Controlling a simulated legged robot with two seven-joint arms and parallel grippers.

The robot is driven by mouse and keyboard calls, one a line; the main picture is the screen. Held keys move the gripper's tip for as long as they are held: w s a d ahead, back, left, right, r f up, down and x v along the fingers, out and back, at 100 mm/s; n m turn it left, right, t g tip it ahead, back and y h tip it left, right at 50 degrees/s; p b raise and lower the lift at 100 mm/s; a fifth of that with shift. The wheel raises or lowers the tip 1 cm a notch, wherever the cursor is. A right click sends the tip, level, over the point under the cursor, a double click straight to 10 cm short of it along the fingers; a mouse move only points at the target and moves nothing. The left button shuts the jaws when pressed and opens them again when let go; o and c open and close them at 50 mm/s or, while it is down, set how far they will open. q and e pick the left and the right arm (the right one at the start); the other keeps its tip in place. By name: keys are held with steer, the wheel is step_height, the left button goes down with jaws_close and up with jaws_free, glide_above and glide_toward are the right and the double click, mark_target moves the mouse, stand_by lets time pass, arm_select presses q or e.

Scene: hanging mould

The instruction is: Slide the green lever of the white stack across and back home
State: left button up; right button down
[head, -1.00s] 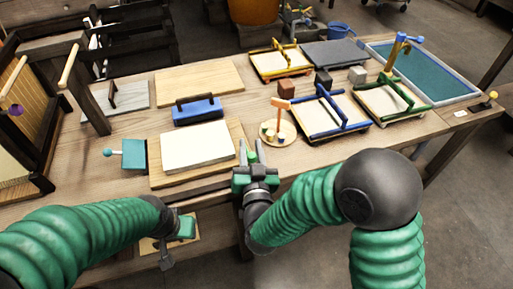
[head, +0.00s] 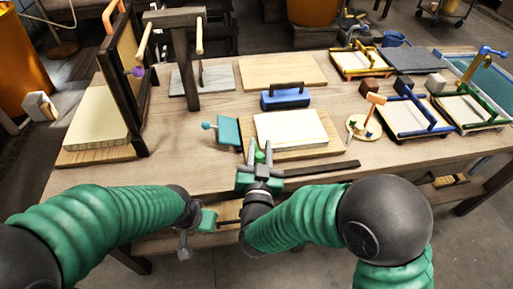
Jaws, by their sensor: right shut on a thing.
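The white slab (head: 291,129) of the stack lies flat on a wooden board (head: 330,146) in the middle of the table. A dark rail (head: 322,168) runs along the table in front of it. A small green knob (head: 260,157), which looks like the lever's top, stands at the rail's left end. My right gripper (head: 262,152) is shut on this green lever, its grey fingers on either side, left of the slab's middle. The lower part of the lever is hidden by the gripper. My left gripper (head: 196,228) hangs low at the table's front edge, away from the lever; its fingers are unclear.
A teal plate with a knob (head: 228,131) stands left of the slab. A dark post frame (head: 178,60) and a cream slab (head: 97,120) stand at left. Framed moulds (head: 415,115) fill the right side.

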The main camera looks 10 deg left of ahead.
steer(key=shift+s+a, duration=0.15)
steer(key=shift+a, duration=0.25)
steer(key=c, duration=1.3)
jaws_free()
steer(key=shift+o, duration=1)
steer(key=shift+a, duration=0.25)
steer(key=shift+d, duration=0.15)
